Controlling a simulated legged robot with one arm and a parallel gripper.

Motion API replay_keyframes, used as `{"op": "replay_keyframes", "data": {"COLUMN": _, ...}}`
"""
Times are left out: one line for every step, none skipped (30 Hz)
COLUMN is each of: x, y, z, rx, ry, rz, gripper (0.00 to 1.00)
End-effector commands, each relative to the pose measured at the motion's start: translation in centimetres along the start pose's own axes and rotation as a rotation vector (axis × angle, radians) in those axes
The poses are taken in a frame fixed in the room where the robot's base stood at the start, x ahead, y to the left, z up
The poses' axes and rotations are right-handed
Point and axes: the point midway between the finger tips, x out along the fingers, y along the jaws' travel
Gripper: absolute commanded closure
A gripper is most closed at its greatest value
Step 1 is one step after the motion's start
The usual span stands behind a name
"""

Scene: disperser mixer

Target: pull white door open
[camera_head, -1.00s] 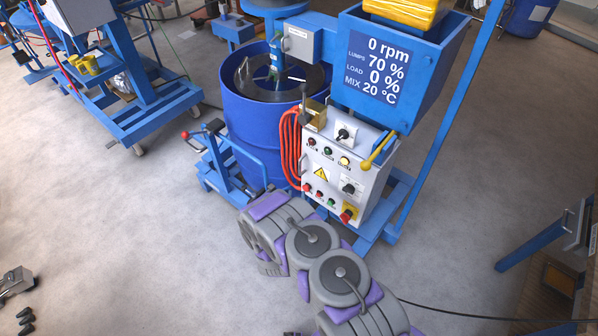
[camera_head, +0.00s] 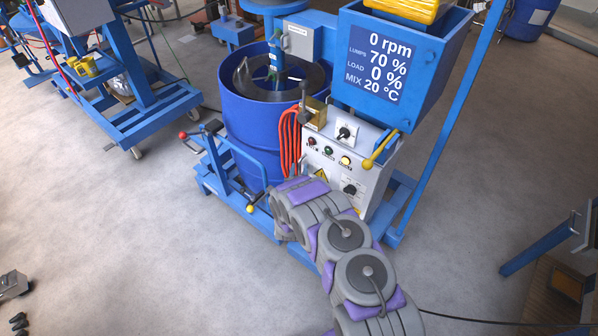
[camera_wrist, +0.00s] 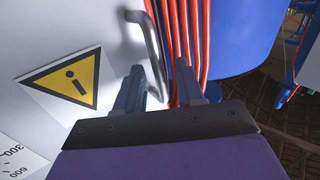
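The white door (camera_wrist: 45,30) fills the left of the wrist view. It bears a yellow warning triangle (camera_wrist: 72,85). A grey metal bar handle (camera_wrist: 150,45) stands out along the door's right side. My gripper (camera_wrist: 159,68) is open, and the lower end of the handle shows between its two fingers. I cannot tell whether either finger touches it. The door looks shut. In the head view the white front of the control box (camera_head: 372,180) shows, its lower part hidden behind my arm. My gripper's fingers are hidden there.
Orange-red cables (camera_head: 289,140) hang beside the handle, close to the right finger. A blue drum (camera_head: 240,125) stands left of the box. A blue frame with a red-knobbed lever (camera_head: 183,135) stands before the drum.

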Motion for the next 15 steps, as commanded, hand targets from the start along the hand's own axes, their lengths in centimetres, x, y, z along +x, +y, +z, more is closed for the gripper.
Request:
{"op": "replay_keyframes", "data": {"x": -0.01, "y": 0.01, "z": 0.01, "rx": 0.000, "ry": 0.000, "rz": 0.000, "gripper": 0.62}}
{"op": "replay_keyframes", "data": {"x": -0.02, "y": 0.01, "z": 0.01, "rx": 0.000, "ry": -0.001, "rz": 0.000, "gripper": 0.62}}
{"op": "replay_keyframes", "data": {"x": -0.02, "y": 0.01, "z": 0.00, "rx": 0.000, "ry": 0.000, "rz": 0.000, "gripper": 0.62}}
{"op": "replay_keyframes", "data": {"x": -0.03, "y": 0.01, "z": 0.01, "rx": 0.000, "ry": -0.001, "rz": 0.000, "gripper": 0.63}}
{"op": "replay_keyframes", "data": {"x": -0.03, "y": 0.01, "z": 0.01, "rx": 0.000, "ry": -0.001, "rz": 0.000, "gripper": 0.66}}
{"op": "replay_keyframes", "data": {"x": -0.03, "y": 0.01, "z": 0.02, "rx": 0.000, "ry": -0.001, "rz": 0.000, "gripper": 0.70}}
{"op": "replay_keyframes", "data": {"x": -0.04, "y": 0.01, "z": 0.02, "rx": 0.000, "ry": -0.001, "rz": 0.000, "gripper": 0.73}}
{"op": "replay_keyframes", "data": {"x": -0.03, "y": 0.02, "z": 0.01, "rx": 0.000, "ry": -0.001, "rz": 0.000, "gripper": 0.76}}
{"op": "replay_keyframes", "data": {"x": -0.04, "y": 0.02, "z": 0.02, "rx": 0.000, "ry": -0.001, "rz": 0.000, "gripper": 0.79}}
{"op": "replay_keyframes", "data": {"x": -0.04, "y": 0.02, "z": 0.01, "rx": 0.000, "ry": -0.001, "rz": 0.000, "gripper": 0.82}}
{"op": "replay_keyframes", "data": {"x": -0.04, "y": 0.02, "z": 0.01, "rx": 0.000, "ry": -0.001, "rz": 0.000, "gripper": 0.85}}
{"op": "replay_keyframes", "data": {"x": -0.04, "y": 0.02, "z": 0.02, "rx": 0.000, "ry": -0.001, "rz": 0.000, "gripper": 0.89}}
{"op": "replay_keyframes", "data": {"x": -0.04, "y": 0.02, "z": 0.02, "rx": 0.000, "ry": -0.001, "rz": 0.000, "gripper": 0.92}}
{"op": "replay_keyframes", "data": {"x": -0.04, "y": 0.01, "z": 0.02, "rx": 0.000, "ry": -0.001, "rz": 0.000, "gripper": 0.95}}
{"op": "replay_keyframes", "data": {"x": -0.05, "y": 0.01, "z": 0.03, "rx": 0.000, "ry": -0.001, "rz": 0.000, "gripper": 0.98}}
